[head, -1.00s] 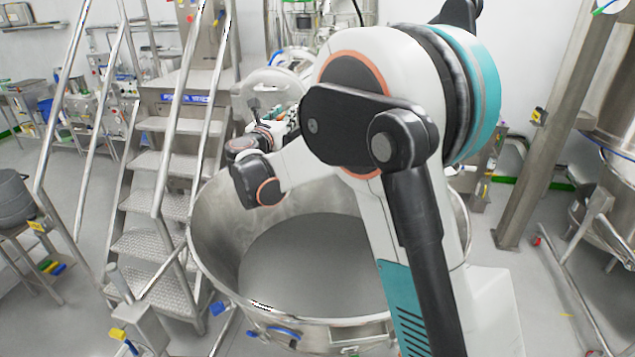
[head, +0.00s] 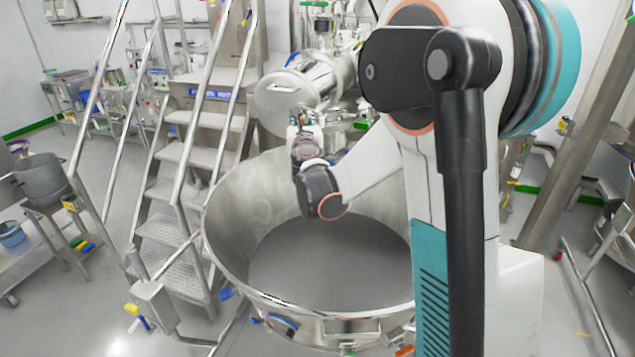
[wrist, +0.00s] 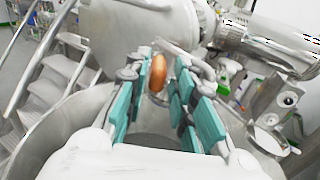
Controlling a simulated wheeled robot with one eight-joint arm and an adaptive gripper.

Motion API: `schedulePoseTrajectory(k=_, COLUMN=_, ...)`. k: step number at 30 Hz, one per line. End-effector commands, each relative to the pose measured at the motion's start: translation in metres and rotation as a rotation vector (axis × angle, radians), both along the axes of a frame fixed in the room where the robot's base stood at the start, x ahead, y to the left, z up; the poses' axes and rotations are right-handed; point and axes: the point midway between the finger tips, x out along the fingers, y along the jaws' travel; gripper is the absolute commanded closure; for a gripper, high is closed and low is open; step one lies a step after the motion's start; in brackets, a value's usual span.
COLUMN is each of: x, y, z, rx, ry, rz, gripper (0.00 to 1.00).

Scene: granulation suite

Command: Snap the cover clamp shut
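An orange-brown oval knob (wrist: 157,73) shows in the wrist view in front of a large grey rounded metal cover (wrist: 125,28). A thin metal bar runs near the knob; whether both belong to the cover clamp I cannot tell. My gripper (wrist: 160,92) is open, with teal finger pads apart to the left and right of the knob. No contact with the knob is visible. In the head view my gripper (head: 304,122) is small and points away, in front of the round metal cover (head: 283,98). The clamp itself cannot be made out there.
A large open steel bowl (head: 232,225) stands below my arm. Metal stairs with handrails (head: 178,150) stand to its left. A slanted steel post (head: 575,150) stands at the right. A grey bucket (head: 42,178) sits on a side table at the left.

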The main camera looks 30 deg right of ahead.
Motion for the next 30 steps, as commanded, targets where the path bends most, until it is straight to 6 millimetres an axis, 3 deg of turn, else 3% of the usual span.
schedulePoseTrajectory(k=15, x=-0.098, y=0.038, z=-0.001, rx=0.006, ry=-0.001, rz=-0.001, gripper=0.77)
schedulePoseTrajectory(k=30, x=-0.153, y=0.024, z=-0.057, rx=0.637, ry=-0.135, rz=-0.143, gripper=0.77)
